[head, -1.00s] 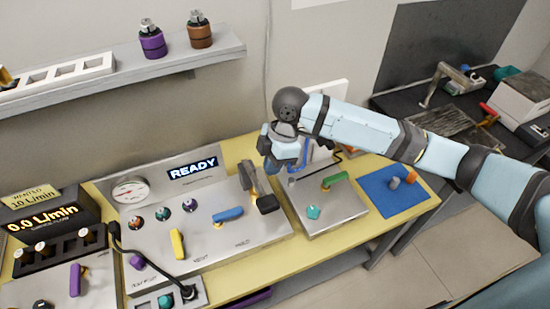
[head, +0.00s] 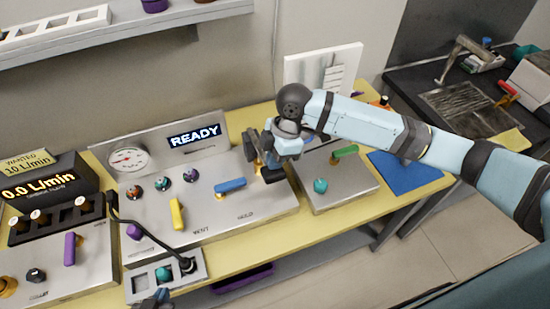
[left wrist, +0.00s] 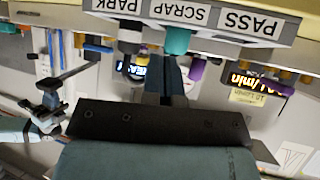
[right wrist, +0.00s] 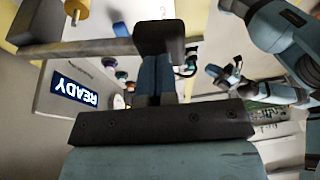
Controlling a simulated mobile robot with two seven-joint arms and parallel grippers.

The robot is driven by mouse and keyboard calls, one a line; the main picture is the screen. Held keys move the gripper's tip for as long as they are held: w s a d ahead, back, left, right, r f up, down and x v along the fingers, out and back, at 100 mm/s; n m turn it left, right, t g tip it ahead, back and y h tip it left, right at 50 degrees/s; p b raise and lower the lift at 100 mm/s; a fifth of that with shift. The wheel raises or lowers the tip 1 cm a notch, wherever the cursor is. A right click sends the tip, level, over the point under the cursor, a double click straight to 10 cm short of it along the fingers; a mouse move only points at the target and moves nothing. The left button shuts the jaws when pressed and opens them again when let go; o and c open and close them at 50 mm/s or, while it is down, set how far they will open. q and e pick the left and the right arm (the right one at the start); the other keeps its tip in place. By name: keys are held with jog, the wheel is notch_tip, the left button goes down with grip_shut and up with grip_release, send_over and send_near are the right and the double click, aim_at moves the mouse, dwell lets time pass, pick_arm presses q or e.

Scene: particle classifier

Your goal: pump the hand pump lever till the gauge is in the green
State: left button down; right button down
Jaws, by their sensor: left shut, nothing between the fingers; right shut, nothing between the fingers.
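The hand pump lever shows in the right wrist view as a grey bar (right wrist: 85,47) with a black grip (right wrist: 160,37) at its end. In the head view it is partly hidden by my right gripper (head: 266,150). My right gripper's shut fingers (right wrist: 157,70) point at the black grip with nothing between them; I cannot tell whether they touch it. The round white gauge (head: 128,159) is at the panel's left, with some red on its face; its needle is too small to read. My left gripper (head: 157,297) is shut and empty at the bottom edge, near the sorting box.
The steel panel (head: 215,230) carries several knobs, a yellow lever (head: 177,214), a blue lever (head: 230,185) and a READY display (head: 194,136). A black cable runs to the sorting box (head: 138,293). Another steel plate (head: 338,195) and a blue mat (head: 410,175) lie right.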

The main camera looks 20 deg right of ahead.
aim_at(280, 180)
jog(key=shift+f, duration=0.1)
jog(key=shift+s+f+t, duration=0.25)
jog(key=shift+f+t, duration=0.05)
jog(key=shift+f, duration=0.2)
jog(key=f+t, duration=0.1)
jog(key=f, duration=0.1)
jog(key=s+f+t+b, duration=0.1)
jog(key=f+t, duration=0.1)
jog(key=f, duration=0.1)
jog(key=shift+s+f+b, duration=0.25)
jog(key=shift+f+b, duration=0.05)
jog(key=shift+n, duration=0.3)
notch_tip(280, 180, down, 5)
jog(key=shift+w+r, duration=0.15)
jog(key=shift+r, duration=0.05)
jog(key=shift+f, duration=0.15)
jog(key=shift+s+f, duration=0.2)
jog(key=shift+s, duration=0.05)
jog(key=shift+r+p, duration=0.15)
jog(key=shift+p, duration=0.15)
